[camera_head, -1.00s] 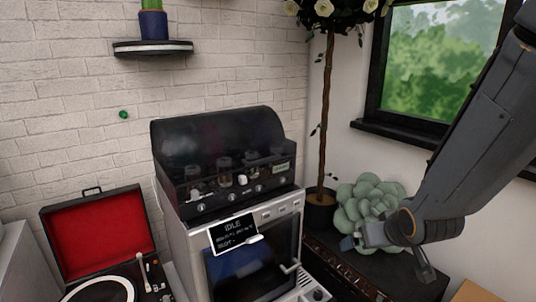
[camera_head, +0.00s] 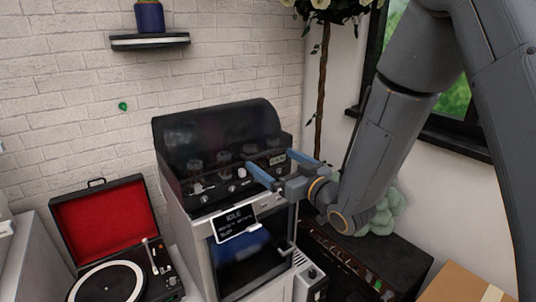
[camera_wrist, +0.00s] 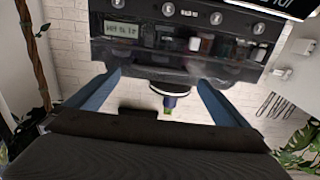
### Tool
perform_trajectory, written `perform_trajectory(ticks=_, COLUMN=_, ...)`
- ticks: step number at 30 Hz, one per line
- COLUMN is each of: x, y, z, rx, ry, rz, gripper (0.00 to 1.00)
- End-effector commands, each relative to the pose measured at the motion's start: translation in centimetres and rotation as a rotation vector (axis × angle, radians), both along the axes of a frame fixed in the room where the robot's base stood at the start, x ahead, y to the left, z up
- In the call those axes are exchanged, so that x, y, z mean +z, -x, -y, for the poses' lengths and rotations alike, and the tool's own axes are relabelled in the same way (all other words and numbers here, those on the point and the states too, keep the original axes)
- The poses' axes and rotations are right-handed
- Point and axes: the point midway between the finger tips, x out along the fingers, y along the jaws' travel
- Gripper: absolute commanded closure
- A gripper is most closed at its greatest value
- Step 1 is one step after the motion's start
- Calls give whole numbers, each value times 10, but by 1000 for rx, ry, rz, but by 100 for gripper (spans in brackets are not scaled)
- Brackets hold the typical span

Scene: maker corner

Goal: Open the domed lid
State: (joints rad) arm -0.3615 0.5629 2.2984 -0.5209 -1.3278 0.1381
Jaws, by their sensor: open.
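The domed lid (camera_head: 222,132) is dark and see-through, on top of a black unit with knobs and several small jars inside, above a white oven-like cabinet. It looks lowered over the jars. My gripper (camera_head: 285,166) is open and empty, its two blue fingers pointing at the unit's front right corner. In the wrist view my gripper (camera_wrist: 158,95) has its fingers spread, with the unit's front panel (camera_wrist: 190,17) beyond them. That view appears upside down. I cannot tell whether a finger touches the lid.
A display reading IDLE (camera_head: 234,226) hangs on the cabinet front. An open record player (camera_head: 110,240) with red lining stands at left. A wall shelf (camera_head: 150,41) with a pot is above.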

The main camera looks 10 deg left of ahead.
Motion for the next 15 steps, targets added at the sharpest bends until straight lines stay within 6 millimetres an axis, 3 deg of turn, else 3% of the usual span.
perform_trajectory(ticks=6, x=1, y=-18, z=-22, rx=0, ry=1, rz=-1, gripper=0)
perform_trajectory(ticks=15, x=0, y=-25, z=-29, rx=-2, ry=2, rz=-1, gripper=0)
